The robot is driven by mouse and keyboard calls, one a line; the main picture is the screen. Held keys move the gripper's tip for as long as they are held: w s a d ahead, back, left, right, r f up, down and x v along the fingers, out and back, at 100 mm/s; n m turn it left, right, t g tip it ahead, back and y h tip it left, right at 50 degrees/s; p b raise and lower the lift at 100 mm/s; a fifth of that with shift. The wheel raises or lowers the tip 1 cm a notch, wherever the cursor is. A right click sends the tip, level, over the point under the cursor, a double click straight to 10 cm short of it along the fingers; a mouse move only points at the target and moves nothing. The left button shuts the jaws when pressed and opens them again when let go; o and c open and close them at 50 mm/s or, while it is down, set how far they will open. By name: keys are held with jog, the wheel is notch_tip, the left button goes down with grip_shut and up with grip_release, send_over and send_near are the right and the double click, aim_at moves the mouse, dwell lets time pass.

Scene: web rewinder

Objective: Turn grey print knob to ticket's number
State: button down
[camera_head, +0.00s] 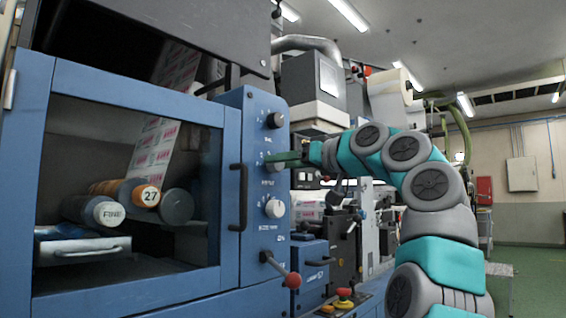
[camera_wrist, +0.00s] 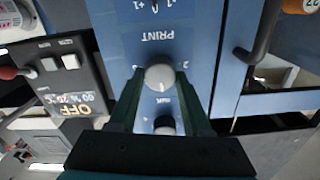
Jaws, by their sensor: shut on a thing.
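The grey print knob (camera_wrist: 160,77) sits on the blue control panel (camera_wrist: 120,30), beside the word PRINT, which reads upside down in the wrist view. My gripper (camera_wrist: 161,84) is shut on this knob, with one green finger on each side. In the head view my gripper (camera_head: 284,160) reaches the middle knob of the panel from the right and partly hides it. Small dial marks stand around the knob, one looking like a 2, but its pointer direction is unclear. I cannot make out a ticket with a readable number.
A black knob (camera_head: 275,120) is above and a white knob (camera_head: 274,208) below. A door handle (camera_head: 238,197) and a red-tipped lever (camera_head: 292,280) stick out nearby. Behind the window are rollers, one with an orange 27 end (camera_head: 150,196).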

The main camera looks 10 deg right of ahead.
jog(key=shift+n, duration=0.7)
jog(key=shift+s+a+f+n+p, duration=0.1)
jog(key=shift+n+p, duration=0.9)
jog(key=shift+n, duration=2.3)
jog(key=shift+a+n+p, duration=0.1)
jog(key=shift+n+p, duration=0.85)
jog(key=shift+n, duration=2.35)
jog(key=shift+c, duration=1.7)
grip_release()
jog(key=shift+s+d, duration=0.1)
